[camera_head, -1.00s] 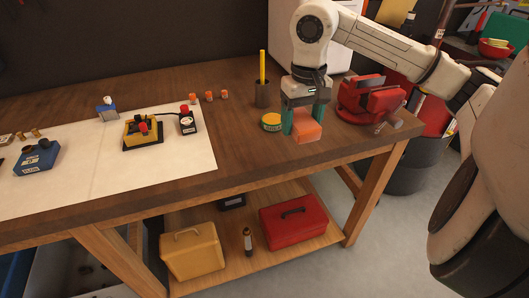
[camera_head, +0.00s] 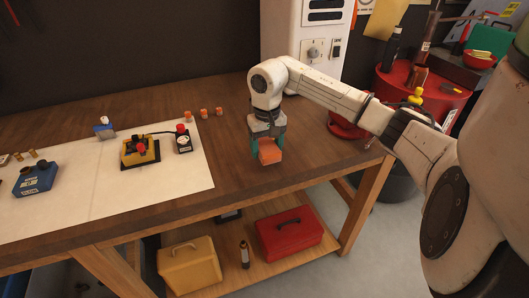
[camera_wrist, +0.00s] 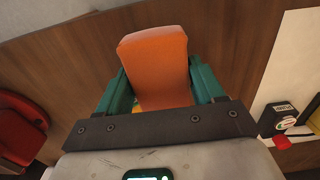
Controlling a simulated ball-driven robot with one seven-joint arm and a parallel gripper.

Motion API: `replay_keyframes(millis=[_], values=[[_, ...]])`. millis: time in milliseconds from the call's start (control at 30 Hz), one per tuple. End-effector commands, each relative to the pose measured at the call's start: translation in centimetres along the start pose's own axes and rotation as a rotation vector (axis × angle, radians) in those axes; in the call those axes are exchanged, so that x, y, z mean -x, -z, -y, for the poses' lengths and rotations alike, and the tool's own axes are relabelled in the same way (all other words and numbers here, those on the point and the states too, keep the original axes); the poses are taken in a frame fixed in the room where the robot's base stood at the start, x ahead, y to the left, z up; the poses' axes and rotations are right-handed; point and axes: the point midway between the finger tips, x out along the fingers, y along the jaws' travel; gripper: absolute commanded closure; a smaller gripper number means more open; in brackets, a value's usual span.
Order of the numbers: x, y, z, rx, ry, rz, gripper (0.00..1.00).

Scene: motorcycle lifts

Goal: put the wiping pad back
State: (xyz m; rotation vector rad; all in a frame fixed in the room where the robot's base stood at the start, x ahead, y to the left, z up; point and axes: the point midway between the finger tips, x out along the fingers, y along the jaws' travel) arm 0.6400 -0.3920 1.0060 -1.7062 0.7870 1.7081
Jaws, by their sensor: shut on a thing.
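The wiping pad is taken to be the orange block (camera_head: 270,156) in my gripper (camera_head: 268,148). My gripper is shut on it, with a green finger on each side, over the right part of the wooden workbench (camera_head: 225,150). In the wrist view the pad (camera_wrist: 158,62) sticks out beyond the two fingers of my gripper (camera_wrist: 160,90), with the brown bench top behind it. How high the pad is above the bench is hard to tell.
A white sheet (camera_head: 110,190) covers the bench's left part, with a yellow-black device (camera_head: 139,150) and a red-buttoned black box (camera_head: 182,140). Small orange pieces (camera_head: 203,113) lie behind. A red vise (camera_head: 343,126) stands at right, partly behind my arm. Bare wood surrounds my gripper.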

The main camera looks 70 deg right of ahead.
Motion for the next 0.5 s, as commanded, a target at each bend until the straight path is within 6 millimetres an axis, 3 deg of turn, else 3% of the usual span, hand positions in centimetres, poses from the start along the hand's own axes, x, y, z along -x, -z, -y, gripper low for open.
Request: replay_keyframes(millis=[200,500], values=[[-1.4,1.0,0.5,-0.001,0.001,0.002,0.71],[-4.1,0.9,0.4,0.0,0.001,0.0,0.71]])
